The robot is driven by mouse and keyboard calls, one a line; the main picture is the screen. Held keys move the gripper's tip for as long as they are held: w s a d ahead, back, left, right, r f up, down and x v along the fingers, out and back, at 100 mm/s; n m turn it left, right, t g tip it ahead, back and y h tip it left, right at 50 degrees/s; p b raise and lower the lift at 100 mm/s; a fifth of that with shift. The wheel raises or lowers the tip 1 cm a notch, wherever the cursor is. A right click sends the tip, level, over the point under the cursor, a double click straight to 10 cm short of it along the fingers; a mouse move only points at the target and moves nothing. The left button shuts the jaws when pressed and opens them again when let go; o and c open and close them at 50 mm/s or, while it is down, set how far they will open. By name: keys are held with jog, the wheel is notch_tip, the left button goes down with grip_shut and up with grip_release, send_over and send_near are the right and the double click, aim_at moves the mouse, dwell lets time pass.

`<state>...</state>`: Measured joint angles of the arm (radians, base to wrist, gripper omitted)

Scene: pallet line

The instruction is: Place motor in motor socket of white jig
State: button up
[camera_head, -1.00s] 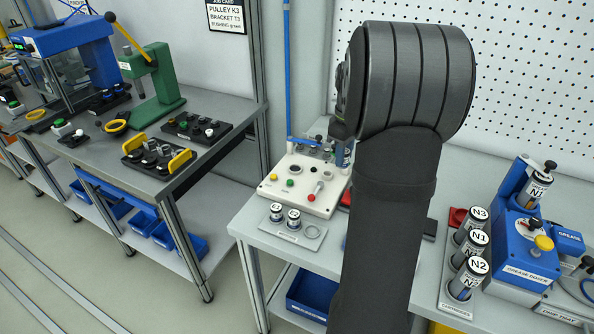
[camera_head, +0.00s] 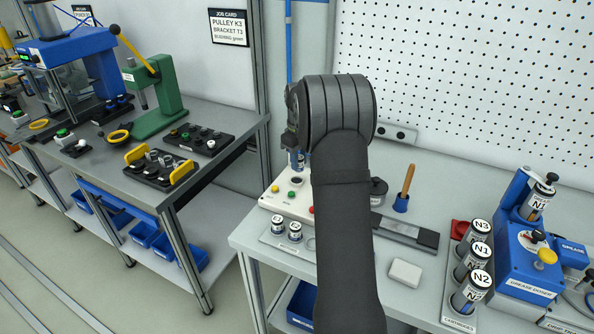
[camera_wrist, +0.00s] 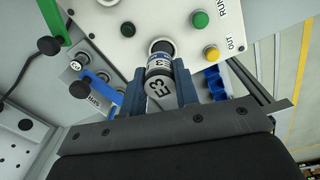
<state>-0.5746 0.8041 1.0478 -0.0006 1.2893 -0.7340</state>
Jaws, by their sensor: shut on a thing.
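My gripper (camera_head: 297,162) is over the white jig (camera_head: 266,203), above a dark round socket (camera_head: 297,181) in the jig's top. In the wrist view, its blue fingers (camera_wrist: 158,88) are shut on a motor (camera_wrist: 158,68), a cylinder with a dark and white body and an end marked E3. The motor's far end points at the dark socket (camera_wrist: 161,45) in the white jig (camera_wrist: 135,38). I cannot tell whether it touches or enters the socket. In the head view the motor (camera_head: 298,158) is partly hidden by my arm.
Green (camera_wrist: 200,20) and yellow (camera_wrist: 211,53) buttons stand on the jig beside the socket. Two more labelled cylinders (camera_head: 286,229) stand on a grey tray in front. A grease doser (camera_head: 525,262) and cartridges (camera_head: 470,275) stand at the right.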

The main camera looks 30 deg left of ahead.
jog(key=shift+a+f, duration=0.4)
jog(key=shift+f, duration=1.8)
jog(key=o, duration=1)
jog(key=shift+f, duration=0.15)
notch_tip(320, 180, up, 12)
jog(key=shift+r, duration=0.15)
jog(key=shift+f, duration=4.2)
